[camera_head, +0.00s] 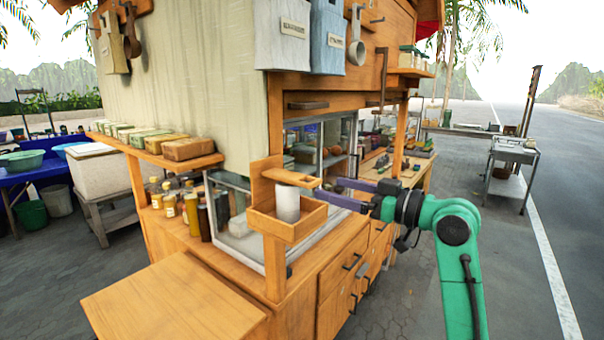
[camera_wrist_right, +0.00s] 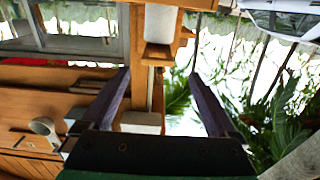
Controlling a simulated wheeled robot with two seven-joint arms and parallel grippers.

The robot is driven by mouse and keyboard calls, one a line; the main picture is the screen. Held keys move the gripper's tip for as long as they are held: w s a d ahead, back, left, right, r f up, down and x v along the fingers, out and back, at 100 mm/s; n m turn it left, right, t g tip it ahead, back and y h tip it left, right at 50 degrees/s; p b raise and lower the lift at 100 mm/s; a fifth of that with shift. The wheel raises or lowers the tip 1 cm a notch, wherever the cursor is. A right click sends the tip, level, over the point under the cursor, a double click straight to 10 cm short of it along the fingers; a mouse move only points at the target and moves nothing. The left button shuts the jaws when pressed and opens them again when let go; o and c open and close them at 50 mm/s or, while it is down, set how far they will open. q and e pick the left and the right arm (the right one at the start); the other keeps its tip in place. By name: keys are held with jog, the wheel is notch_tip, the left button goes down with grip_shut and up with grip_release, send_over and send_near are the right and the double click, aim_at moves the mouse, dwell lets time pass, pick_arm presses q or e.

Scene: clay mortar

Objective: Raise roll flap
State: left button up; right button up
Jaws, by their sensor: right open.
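The roll flap (camera_head: 291,178) is a flat wooden piece with a rounded end, lying roughly level over a pale roll (camera_head: 288,205). The roll stands upright in an open wooden holder box (camera_head: 283,226) at the cart's corner. My right gripper (camera_head: 322,188) is just right of the flap and roll, its two dark purple fingers apart. In the right wrist view the open gripper (camera_wrist_right: 160,76) has nothing between its fingertips, and the pale roll (camera_wrist_right: 160,23) shows beyond them near the top. Contact with the flap cannot be told. My left gripper is out of view.
A glass case (camera_head: 238,212) stands behind the holder, with bottles (camera_head: 190,208) to its left. Drawers with dark handles (camera_head: 351,262) are below my right arm. A bare wooden board (camera_head: 172,298) juts out at front left.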

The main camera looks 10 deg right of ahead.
aim_at(304, 180)
jog(key=p+x, duration=0.3)
jog(key=x, duration=0.6)
jog(key=shift+w, duration=0.3)
jog(key=shift+f, duration=0.1)
jog(key=shift+d, duration=0.1)
jog(key=c, duration=0.4)
grip_shut()
